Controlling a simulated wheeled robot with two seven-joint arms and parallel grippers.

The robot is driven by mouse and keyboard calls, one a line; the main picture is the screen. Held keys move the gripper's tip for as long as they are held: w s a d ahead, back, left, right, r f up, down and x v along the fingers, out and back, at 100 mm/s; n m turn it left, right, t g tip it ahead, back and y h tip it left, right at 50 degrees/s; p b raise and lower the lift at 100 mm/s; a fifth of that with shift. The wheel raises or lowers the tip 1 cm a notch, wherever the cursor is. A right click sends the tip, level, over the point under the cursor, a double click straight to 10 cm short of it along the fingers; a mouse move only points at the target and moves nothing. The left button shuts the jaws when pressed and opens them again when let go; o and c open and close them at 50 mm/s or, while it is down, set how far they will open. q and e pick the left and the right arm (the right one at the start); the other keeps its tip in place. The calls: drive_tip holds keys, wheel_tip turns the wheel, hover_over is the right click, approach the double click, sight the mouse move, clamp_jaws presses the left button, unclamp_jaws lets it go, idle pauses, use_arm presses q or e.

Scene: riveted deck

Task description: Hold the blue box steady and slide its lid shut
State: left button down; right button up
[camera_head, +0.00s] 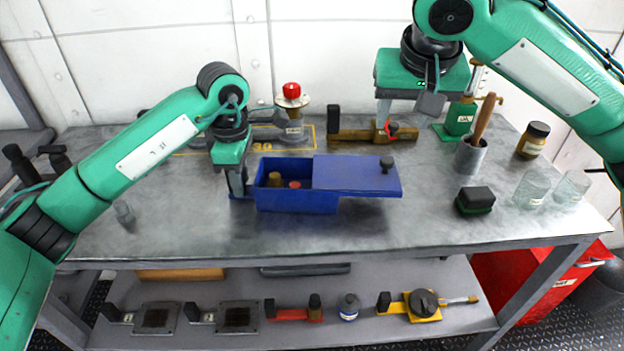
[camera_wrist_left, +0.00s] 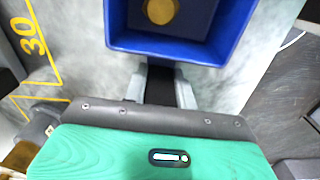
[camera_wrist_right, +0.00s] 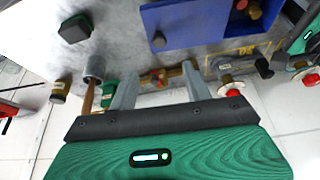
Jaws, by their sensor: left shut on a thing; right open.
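The blue box (camera_head: 297,202) stands on the grey workbench. Its blue lid (camera_head: 350,174) is slid far to the right and overhangs the box's right end, with a dark knob (camera_head: 386,165) near its right edge. The left part is uncovered and shows a brass and a red item inside. My left gripper (camera_head: 239,192) is shut on the box's left end; the left wrist view shows the box's open end (camera_wrist_left: 185,52) at the fingers. My right gripper (camera_head: 383,127) is open and empty, above the bench behind the lid; in the right wrist view the lid (camera_wrist_right: 190,22) lies beyond its fingers.
A brass valve piece (camera_head: 352,134) lies behind the lid, and a red-knobbed valve (camera_head: 292,100) stands behind the box. To the right are a dark green-black block (camera_head: 475,200), a cup with a wooden handle (camera_head: 470,157), a jar (camera_head: 533,140) and glasses (camera_head: 531,190).

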sight(386, 160)
drive_tip(key=shift+x, duration=5.95)
drive_tip(key=shift+s, duration=0.1)
drive_tip(key=c, duration=1)
drive_tip(key=shift+c, duration=0.2)
drive_tip(key=shift+w+a, duration=0.2)
drive_tip(key=shift+a, duration=1.6)
drive_tip(key=shift+w+a, duration=0.15)
drive_tip(key=shift+a, duration=1.6)
drive_tip(key=shift+w+a, duration=0.2)
drive_tip(key=shift+a, duration=1.6)
drive_tip(key=o, duration=1)
drive_tip(key=shift+o, duration=0.2)
drive_tip(key=w+v, duration=0.1)
drive_tip(key=v, duration=1.5)
drive_tip(key=shift+w+r, duration=0.3)
drive_tip(key=shift+r, duration=0.35)
